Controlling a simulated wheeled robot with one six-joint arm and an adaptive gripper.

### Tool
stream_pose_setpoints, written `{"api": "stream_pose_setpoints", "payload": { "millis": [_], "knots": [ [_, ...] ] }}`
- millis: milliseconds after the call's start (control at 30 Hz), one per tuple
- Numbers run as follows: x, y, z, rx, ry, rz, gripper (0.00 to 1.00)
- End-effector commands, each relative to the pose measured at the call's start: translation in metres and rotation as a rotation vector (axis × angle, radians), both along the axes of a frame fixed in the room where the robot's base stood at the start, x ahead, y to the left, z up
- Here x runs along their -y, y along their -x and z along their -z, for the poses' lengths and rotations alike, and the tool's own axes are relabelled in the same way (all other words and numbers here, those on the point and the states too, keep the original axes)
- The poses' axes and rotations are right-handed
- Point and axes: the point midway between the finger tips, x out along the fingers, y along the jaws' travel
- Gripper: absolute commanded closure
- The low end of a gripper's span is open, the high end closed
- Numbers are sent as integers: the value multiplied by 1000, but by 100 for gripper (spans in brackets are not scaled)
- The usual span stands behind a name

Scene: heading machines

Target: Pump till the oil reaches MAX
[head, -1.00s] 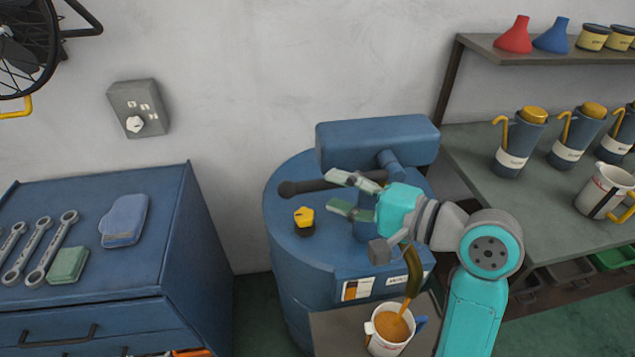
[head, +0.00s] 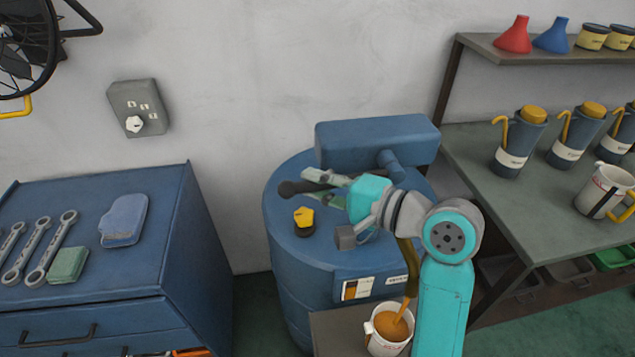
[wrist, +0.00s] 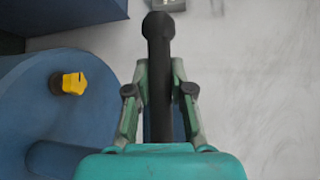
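The blue oil drum (head: 290,250) carries a pump with a dark lever ending in a round knob (head: 287,189). In the wrist view the lever (wrist: 160,60) runs between the fingers of my gripper (wrist: 160,92). My gripper (head: 307,188) looks open, one finger on each side of the lever; whether they touch it is unclear. A curved brown spout (head: 411,262) points down into a white jug (head: 384,347). Orange-brown oil (head: 392,326) is in the jug, and a stream of the same colour joins it to the spout. No MAX mark is readable.
A blue tool cabinet (head: 90,240) stands left. A bench (head: 455,145) with several oil cans and another white jug (head: 603,190) is right. The wall is behind.

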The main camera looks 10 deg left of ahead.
Motion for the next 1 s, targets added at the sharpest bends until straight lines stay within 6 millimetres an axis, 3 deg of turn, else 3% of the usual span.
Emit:
{"api": "stream_pose_setpoints", "payload": {
  "millis": [167,500,833,867,900,967,1000],
  "knots": [
    [0,0,-2,-4,-12,1,100],
    [4,-1,-39,-80,-279,0,100],
    [5,-2,-43,-88,-307,-1,100],
    [5,-2,-43,-88,-307,0,76],
    [5,-2,-43,-88,-306,0,66],
    [5,-2,-43,-88,-306,0,52],
    [5,-2,-43,-88,-306,0,52]
  ]
}}
